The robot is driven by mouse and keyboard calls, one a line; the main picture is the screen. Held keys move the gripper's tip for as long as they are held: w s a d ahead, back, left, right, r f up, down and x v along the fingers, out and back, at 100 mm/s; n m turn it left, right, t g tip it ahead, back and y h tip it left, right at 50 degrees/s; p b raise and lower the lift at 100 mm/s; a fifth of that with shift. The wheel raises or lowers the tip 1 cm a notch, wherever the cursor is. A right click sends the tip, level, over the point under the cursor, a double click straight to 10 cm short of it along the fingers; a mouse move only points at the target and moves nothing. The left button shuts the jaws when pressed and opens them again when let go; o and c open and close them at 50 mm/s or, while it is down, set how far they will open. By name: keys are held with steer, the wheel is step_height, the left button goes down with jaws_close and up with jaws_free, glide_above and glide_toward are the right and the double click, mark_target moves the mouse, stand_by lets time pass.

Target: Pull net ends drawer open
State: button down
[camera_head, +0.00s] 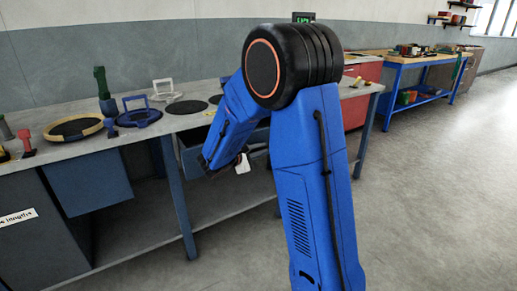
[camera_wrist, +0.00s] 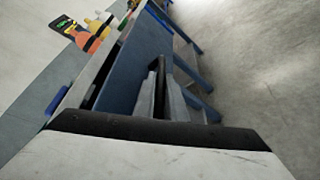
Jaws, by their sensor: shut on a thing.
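The drawer front (camera_wrist: 138,62) is a flat blue-grey panel below the bench top in the wrist view. In the head view part of the drawer (camera_head: 192,157) shows beside my blue arm. My gripper (camera_wrist: 164,88) has its two grey fingers at the panel, shut on a dark bar, the drawer handle (camera_wrist: 159,84). In the head view my gripper (camera_head: 218,160) is at the drawer, partly hidden by my arm. A dark gap shows between bench top and panel; I cannot tell how far the drawer stands out. The label and the drawer's inside are not readable.
The grey bench top (camera_head: 85,152) holds a yellow-rimmed disc (camera_head: 74,128), a blue ring-shaped item (camera_head: 139,118) and a green upright tool (camera_head: 102,88). Another blue-grey drawer box (camera_head: 88,182) hangs at the left. A blue bench leg (camera_head: 178,200) stands near my gripper. The floor at right is clear.

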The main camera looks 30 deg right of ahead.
steer(key=s, duration=0.4)
steer(key=c, duration=2.1)
jaws_free()
steer(key=v, duration=1.7)
steer(key=shift+s+a+r, duration=0.1)
steer(key=shift+a, duration=0.05)
